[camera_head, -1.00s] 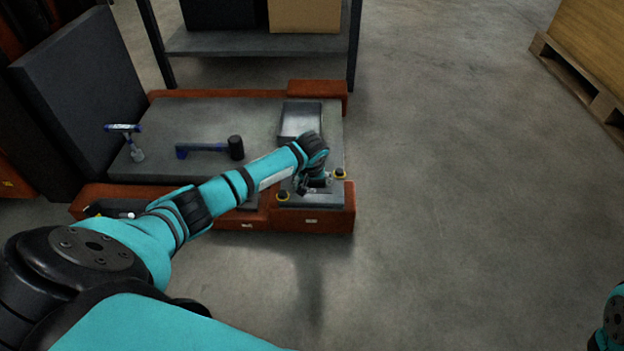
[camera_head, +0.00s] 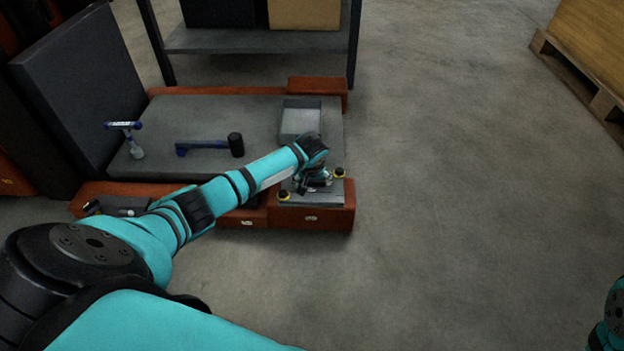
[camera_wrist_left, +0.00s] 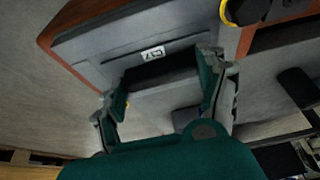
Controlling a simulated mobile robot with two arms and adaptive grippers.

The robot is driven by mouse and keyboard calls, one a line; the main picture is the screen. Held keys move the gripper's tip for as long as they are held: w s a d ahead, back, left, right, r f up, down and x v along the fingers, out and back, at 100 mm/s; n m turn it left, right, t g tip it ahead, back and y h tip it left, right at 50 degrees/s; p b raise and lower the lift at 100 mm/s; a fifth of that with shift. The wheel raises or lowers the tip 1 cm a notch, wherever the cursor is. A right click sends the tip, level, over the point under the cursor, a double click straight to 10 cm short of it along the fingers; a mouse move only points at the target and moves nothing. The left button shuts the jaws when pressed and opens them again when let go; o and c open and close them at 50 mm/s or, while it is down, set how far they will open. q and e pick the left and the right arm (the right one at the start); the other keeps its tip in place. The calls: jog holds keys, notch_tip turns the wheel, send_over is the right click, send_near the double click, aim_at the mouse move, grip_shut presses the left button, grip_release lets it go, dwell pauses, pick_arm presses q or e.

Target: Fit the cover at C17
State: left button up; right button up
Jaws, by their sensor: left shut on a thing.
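The C17 place is a grey station at the right front of the red-framed bench; its C17 label (camera_wrist_left: 153,53) shows in the left wrist view. My left gripper (camera_head: 315,184) is over this station in the head view, between two black-and-yellow knobs (camera_head: 284,196). In the left wrist view its fingers (camera_wrist_left: 163,80) are shut on a grey plate-like piece (camera_wrist_left: 165,105), which seems to be the cover. A dark gap lies between this piece and the label. Whether the piece touches the station is unclear. My right gripper is out of view.
A grey square tray (camera_head: 301,105) sits behind my left gripper on the bench top (camera_head: 255,125). Open floor lies to the right, with a pallet (camera_head: 570,75) at the far right.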

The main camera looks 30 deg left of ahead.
pick_arm(q)
jog(key=shift+f, duration=0.1)
jog(key=o, duration=1.5)
jog(key=shift+s, duration=0.1)
